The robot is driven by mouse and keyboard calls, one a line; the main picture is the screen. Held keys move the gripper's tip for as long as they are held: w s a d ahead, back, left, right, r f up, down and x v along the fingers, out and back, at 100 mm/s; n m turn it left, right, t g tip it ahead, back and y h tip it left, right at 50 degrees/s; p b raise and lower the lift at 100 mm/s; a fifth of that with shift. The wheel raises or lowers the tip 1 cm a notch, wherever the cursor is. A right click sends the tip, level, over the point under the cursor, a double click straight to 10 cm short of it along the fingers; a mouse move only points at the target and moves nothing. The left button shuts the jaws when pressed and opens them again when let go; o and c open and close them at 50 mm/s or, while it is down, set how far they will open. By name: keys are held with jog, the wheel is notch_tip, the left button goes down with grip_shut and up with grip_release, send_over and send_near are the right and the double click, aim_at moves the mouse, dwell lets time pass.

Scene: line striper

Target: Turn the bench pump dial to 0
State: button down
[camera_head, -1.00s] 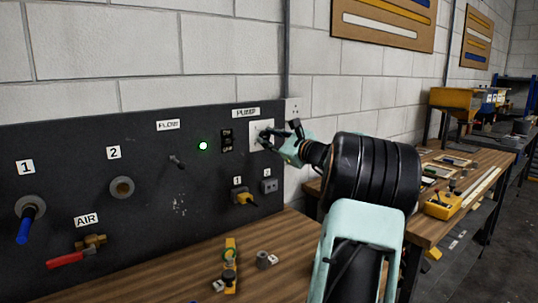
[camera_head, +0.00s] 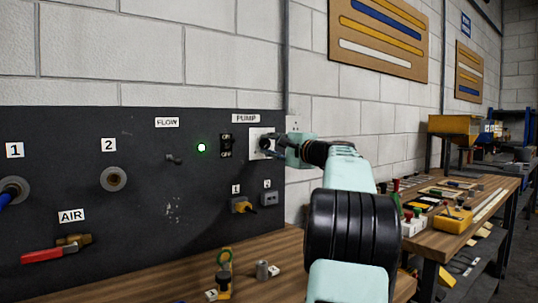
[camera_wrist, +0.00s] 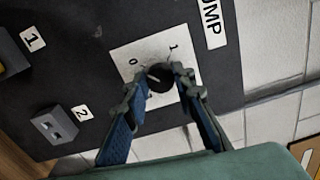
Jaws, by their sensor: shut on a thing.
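The bench pump dial (camera_wrist: 160,77) is a round black knob on a white plate (camera_wrist: 128,58) under the PUMP label (camera_wrist: 211,22). The plate carries a 0 and a 1; in the wrist view the 0 is left of the knob and the 1 above it. A small light mark shows on the knob, but I cannot tell exactly where it points. My gripper (camera_wrist: 161,75) is shut on the dial, one finger on each side. In the head view the plate (camera_head: 254,135) shows behind my gripper (camera_head: 271,146), whose fingertips partly hide the dial.
Left of the dial on the black panel (camera_head: 60,130) are a black switch (camera_head: 226,146), a lit green lamp (camera_head: 201,147) and the FLOW toggle (camera_head: 173,159). Sockets 1 (camera_head: 241,205) and 2 (camera_head: 267,198) sit below. Small parts stand on the wooden bench (camera_head: 180,285).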

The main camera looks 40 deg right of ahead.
jog(key=shift+n+b, duration=0.35)
jog(key=shift+n, duration=0.15)
jog(key=c, duration=1.6)
grip_release()
jog(key=s+a, duration=0.1)
jog(key=s, duration=1.1)
jog(key=shift+a+f, duration=0.2)
